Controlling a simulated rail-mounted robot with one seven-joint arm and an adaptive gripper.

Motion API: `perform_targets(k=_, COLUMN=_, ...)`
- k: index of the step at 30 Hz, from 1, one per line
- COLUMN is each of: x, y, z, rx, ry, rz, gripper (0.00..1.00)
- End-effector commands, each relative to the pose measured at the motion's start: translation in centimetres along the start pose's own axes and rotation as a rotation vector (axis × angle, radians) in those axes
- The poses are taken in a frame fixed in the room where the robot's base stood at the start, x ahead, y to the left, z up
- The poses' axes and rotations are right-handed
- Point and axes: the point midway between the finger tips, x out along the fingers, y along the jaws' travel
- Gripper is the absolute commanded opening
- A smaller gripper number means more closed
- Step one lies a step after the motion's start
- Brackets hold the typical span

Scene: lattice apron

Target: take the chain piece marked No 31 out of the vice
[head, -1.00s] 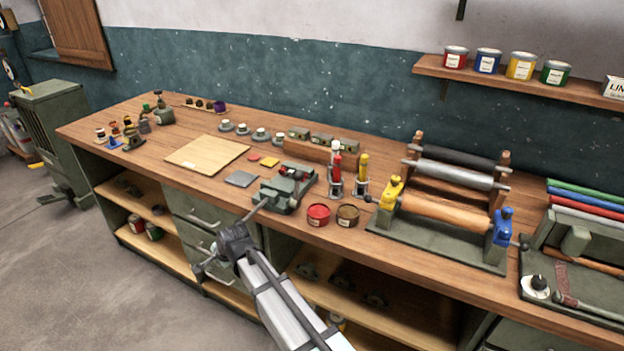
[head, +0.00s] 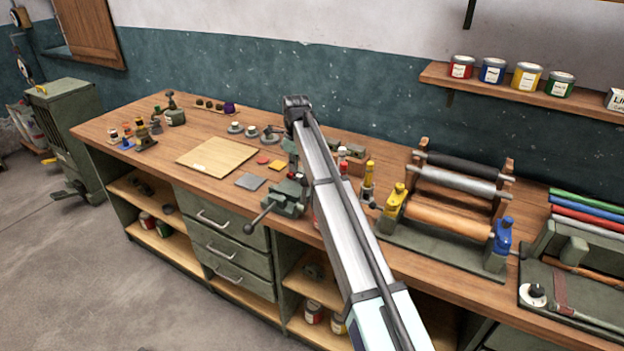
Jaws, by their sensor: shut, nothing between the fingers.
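The green-grey vice (head: 284,200) stands at the front edge of the bench, its long handle sticking out toward the lower left. Small dark red bits (head: 295,176) show at its jaws. I cannot tell whether these are the chain piece, and no No 31 mark is readable. My arm reaches up across the picture, just right of the vice, and covers part of that side. Its dark wrist end is above and behind the vice in the picture. My gripper's fingers cannot be made out; the arm seems to hide them.
A wooden board (head: 216,157) and a grey plate (head: 250,181) lie left of the vice. A yellow-topped tool (head: 367,183) and a roller stand (head: 440,240) are right of my arm. Grey round holders (head: 251,131) stand behind. The bench front left of the vice is clear.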

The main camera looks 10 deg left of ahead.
Motion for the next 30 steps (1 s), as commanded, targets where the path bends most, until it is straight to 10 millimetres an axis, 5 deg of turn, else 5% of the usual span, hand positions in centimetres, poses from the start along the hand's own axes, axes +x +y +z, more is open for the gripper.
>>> perform_targets(k=1, x=-0.9, y=-2.2, z=-2.0, rx=0.062, ry=0.031, rz=0.026, gripper=0.0)
perform_targets(k=7, x=-2.1, y=-4.5, z=-6.8, rx=0.189, ry=0.107, rz=0.09, gripper=0.0)
perform_targets(k=14, x=-0.6, y=-4.2, z=-7.4, rx=0.199, ry=0.115, rz=0.098, gripper=0.0)
perform_targets(k=30, x=7.0, y=-3.5, z=-8.1, rx=0.197, ry=0.113, rz=0.096, gripper=0.0)
